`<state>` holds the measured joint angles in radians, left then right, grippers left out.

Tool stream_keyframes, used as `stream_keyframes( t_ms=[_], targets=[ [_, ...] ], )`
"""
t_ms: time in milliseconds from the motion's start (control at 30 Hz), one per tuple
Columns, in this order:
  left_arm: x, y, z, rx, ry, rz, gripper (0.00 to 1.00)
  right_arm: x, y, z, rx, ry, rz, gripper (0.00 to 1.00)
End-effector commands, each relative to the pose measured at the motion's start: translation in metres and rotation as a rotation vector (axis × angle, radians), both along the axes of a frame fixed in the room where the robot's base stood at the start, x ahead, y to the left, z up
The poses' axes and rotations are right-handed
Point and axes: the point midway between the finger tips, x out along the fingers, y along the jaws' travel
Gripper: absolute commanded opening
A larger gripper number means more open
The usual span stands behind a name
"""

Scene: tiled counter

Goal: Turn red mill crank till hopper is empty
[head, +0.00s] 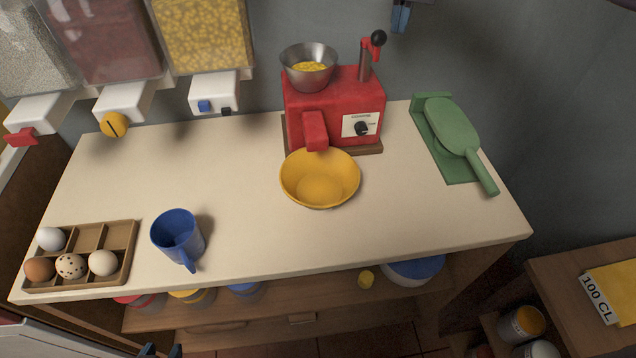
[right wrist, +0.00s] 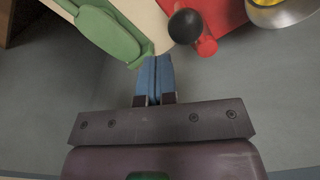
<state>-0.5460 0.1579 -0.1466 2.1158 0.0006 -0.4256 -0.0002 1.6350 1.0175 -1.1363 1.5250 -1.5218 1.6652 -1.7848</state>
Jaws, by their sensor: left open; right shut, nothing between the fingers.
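The red mill (head: 350,92) stands at the back of the counter. Its metal hopper (head: 290,72) holds yellow grain (head: 310,67). The red crank (head: 376,50) with a black knob (head: 379,38) sits on a post at the mill's back right; the knob (right wrist: 186,26) also shows in the right wrist view. My right gripper (head: 401,16) is shut and empty, behind and right of the crank; in the right wrist view its blue fingertips (right wrist: 154,60) are beside the knob, apart from it. My left gripper (head: 161,350) is open at the bottom edge, below the counter front, mostly hidden.
A yellow bowl (head: 291,183) stands before the mill spout. A green scoop (head: 452,127) lies on a green holder (head: 462,174) at right. A blue mug (head: 177,236) and an egg tray (head: 121,236) are front left. Dispensers (head: 205,40) hang at back left. The counter middle is clear.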

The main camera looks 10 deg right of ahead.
Motion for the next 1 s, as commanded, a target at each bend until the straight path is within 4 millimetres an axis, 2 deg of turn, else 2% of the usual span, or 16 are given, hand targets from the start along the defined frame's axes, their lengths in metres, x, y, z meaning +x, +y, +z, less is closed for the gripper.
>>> stream_keyframes(
  t_ms=[567, 1000],
  targets=[
    [0.006, -0.003, -0.001, -0.006, -0.009, 0.001, 0.43, 0.0, 0.0, -0.019, -0.001, 0.0, -0.001, 0.0],
    [0.006, -0.004, 0.0, -0.011, -0.011, 0.004, 0.43, 0.0, 0.0, -0.02, 0.0, -0.001, -0.001, 0.0]
  ],
)
